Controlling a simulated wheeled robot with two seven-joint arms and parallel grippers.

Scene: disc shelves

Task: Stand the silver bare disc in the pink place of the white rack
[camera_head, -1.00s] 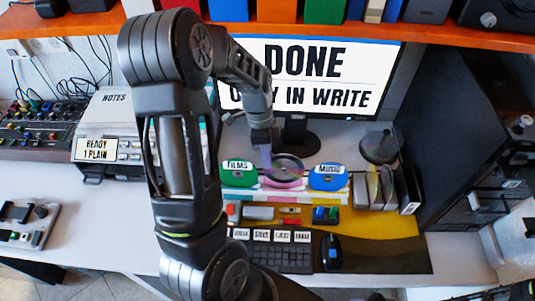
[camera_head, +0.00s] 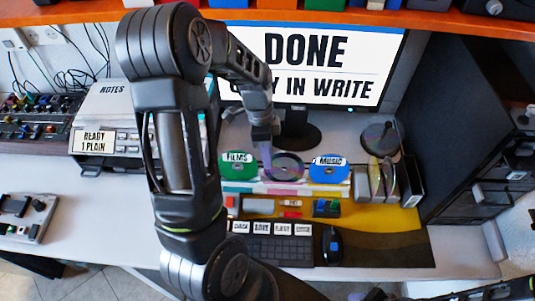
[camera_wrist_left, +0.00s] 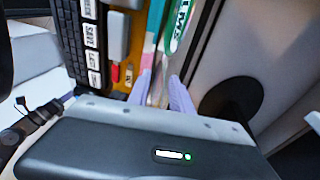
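The silver bare disc (camera_head: 287,167) stands upright in the middle of the white rack (camera_head: 310,193), above the pink place (camera_head: 284,186). It is between the green FILMS disc (camera_head: 238,167) and the blue MUSIC disc (camera_head: 329,170). My left gripper (camera_head: 267,157) is at the disc's left edge. In the left wrist view its two pale fingers (camera_wrist_left: 161,92) are apart, with a thin edge-on strip between them, which looks like the disc. I cannot tell if either finger touches it. The disc's foot is hard to make out. My right gripper is not in view.
A keyboard (camera_head: 278,250) and a mouse (camera_head: 331,246) lie in front of the rack. A dark round stand with a disc (camera_head: 380,139) and several upright cases (camera_head: 412,181) are to the right. The monitor (camera_head: 320,70) rises behind.

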